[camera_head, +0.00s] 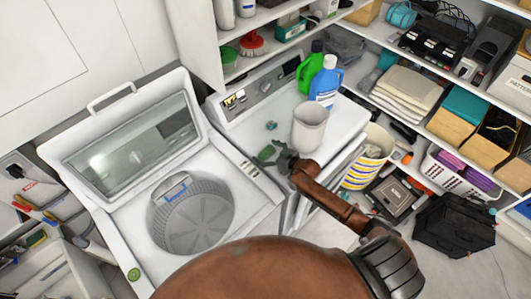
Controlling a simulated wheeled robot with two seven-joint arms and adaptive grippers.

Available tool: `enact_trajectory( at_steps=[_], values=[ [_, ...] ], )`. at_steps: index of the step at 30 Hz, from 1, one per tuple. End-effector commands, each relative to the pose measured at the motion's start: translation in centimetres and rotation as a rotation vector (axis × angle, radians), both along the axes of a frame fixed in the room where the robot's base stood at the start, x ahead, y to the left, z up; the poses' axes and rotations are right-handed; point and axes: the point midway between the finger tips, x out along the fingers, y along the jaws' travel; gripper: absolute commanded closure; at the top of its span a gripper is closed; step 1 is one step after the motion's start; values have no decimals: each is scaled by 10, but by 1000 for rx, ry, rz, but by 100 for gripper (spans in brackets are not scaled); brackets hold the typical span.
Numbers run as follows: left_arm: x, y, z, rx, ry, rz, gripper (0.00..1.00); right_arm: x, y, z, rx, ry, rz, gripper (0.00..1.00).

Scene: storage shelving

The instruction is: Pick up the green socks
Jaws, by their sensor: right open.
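A small dark green cloth-like piece (266,152), which looks like a green sock, lies on the front part of the white dryer top (262,108). A second, smaller green piece (271,126) lies farther back on the same top; it is too small to tell whether it is also a sock. My right gripper (279,158) is open, just right of the nearer green piece and very close to it. I cannot tell whether they touch. Its brown arm comes in from the lower right. My left gripper is not in view.
A whitish cup-like container (309,127) stands right of the green pieces, close to my right gripper. A green bottle (310,70) and a blue-and-white bottle (325,85) stand behind it. The open washer (250,213) is at left. A striped basket (377,146) and loaded shelves are at right.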

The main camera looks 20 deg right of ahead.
Motion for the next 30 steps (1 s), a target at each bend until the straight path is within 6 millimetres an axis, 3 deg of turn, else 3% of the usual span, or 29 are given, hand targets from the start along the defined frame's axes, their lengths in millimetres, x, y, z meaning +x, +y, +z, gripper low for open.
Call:
enact_trajectory(
  at_steps=[4,24,30],
  values=[
    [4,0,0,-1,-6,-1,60,0,0,0,0,0,0,15],
    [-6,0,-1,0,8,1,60,-1,-1,0,1,-1,-2,59],
    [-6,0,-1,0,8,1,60,-1,-1,1,1,-1,-1,60]
  ],
)
